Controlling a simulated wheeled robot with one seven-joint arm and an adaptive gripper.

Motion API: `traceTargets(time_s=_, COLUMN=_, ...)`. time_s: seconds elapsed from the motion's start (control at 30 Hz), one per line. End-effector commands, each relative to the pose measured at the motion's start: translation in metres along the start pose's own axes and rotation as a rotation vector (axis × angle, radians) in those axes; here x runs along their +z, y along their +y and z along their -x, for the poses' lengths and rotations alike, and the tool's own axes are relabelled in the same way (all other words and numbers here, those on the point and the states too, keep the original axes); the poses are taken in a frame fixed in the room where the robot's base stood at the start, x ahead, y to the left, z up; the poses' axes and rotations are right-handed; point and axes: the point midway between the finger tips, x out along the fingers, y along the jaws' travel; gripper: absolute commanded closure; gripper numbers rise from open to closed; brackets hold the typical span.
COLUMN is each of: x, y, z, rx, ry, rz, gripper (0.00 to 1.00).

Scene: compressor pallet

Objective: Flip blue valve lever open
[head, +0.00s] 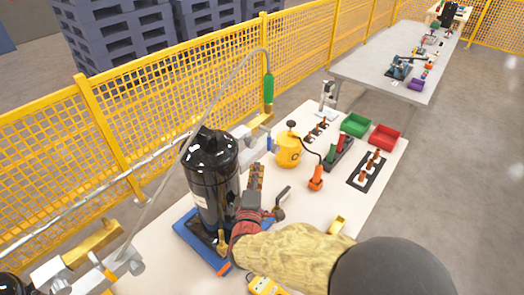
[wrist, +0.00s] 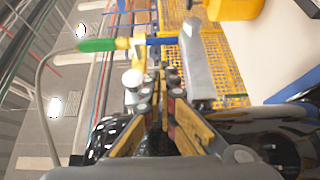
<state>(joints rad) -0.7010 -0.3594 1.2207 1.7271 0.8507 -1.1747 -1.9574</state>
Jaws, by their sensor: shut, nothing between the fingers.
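The blue valve lever (head: 269,143) shows as a small blue piece by the grey and brass fitting beside the black compressor (head: 215,180). In the wrist view the blue lever (wrist: 161,41) lies sideways between a brass fitting (wrist: 139,43) and a grey metal part (wrist: 197,62). A hose with a green grip (head: 268,88) rises from the fitting; the green grip also shows in the wrist view (wrist: 97,45). My gripper (head: 256,170) is shut and empty, to the right of the compressor and below the lever. In the wrist view its fingertips (wrist: 160,78) appear just below the lever; contact cannot be told.
The compressor stands on a blue base (head: 187,229) on the pale table (head: 330,215). A yellow pot (head: 288,151), an orange-based tool (head: 316,182), green (head: 355,125) and red (head: 384,136) bins stand farther right. A yellow mesh fence (head: 150,140) runs behind.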

Motion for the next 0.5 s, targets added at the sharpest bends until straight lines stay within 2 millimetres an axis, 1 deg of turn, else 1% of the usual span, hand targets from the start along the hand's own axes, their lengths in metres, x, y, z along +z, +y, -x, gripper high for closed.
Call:
traceTargets(time_s=0.07, x=0.0003, y=-0.0025, z=0.0016, rx=0.007, ry=-0.006, rz=0.017, gripper=1.00)
traceTargets(time_s=0.37, x=0.0009, y=-0.0021, z=0.0016, rx=0.009, ry=-0.009, rz=0.021, gripper=1.00)
traceTargets(time_s=0.5, x=0.0010, y=-0.0027, z=-0.0040, rx=0.009, ry=-0.009, rz=0.020, gripper=1.00)
